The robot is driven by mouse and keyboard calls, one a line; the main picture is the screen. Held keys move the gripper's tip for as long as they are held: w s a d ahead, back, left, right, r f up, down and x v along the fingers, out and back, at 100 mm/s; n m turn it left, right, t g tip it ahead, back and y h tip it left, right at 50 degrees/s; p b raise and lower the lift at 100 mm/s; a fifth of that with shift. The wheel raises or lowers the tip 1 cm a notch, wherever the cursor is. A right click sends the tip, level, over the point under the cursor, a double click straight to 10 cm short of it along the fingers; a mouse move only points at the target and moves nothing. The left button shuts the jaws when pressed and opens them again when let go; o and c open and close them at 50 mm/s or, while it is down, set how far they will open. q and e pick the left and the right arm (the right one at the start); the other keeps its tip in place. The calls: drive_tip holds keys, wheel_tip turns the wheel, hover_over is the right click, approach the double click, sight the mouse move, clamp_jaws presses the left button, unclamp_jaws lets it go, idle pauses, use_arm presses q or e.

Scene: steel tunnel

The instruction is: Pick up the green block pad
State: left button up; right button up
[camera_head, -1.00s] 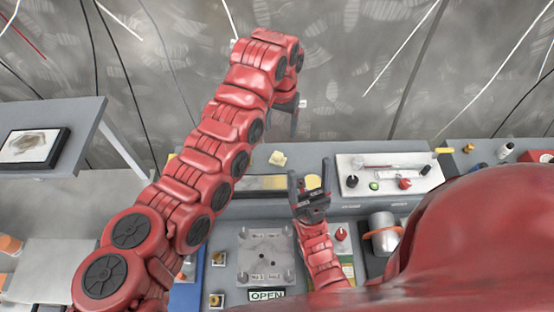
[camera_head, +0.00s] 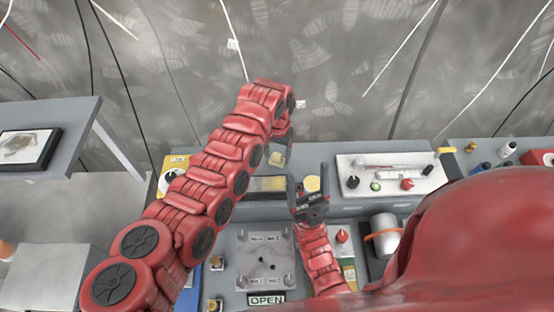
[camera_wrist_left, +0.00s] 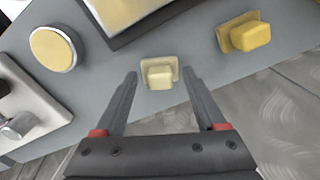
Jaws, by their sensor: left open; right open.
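No clearly green block pad shows. In the left wrist view a pale yellow block on a small square pad (camera_wrist_left: 159,76) lies between and beyond my left fingertips; it also shows in the head view (camera_head: 276,160), close to my left gripper (camera_head: 284,151). A brighter yellow block on a pad (camera_wrist_left: 245,34) lies to its right in the wrist view. My left gripper is open and nothing is between its fingers that I can see as held. My right gripper (camera_head: 308,187) is open and empty, pointing at the panel.
A round yellow disc (camera_wrist_left: 53,48) and a dark-framed yellow plate (camera_wrist_left: 120,12) lie near the blocks. A white panel with knobs (camera_head: 392,175) stands at right. A grey plate with posts (camera_head: 264,258) and an OPEN sign (camera_head: 266,300) lie in front. The wall rises behind.

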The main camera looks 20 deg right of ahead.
use_arm(q)
clamp_jaws()
drive_tip(key=shift+r, duration=0.1)
idle(0.4)
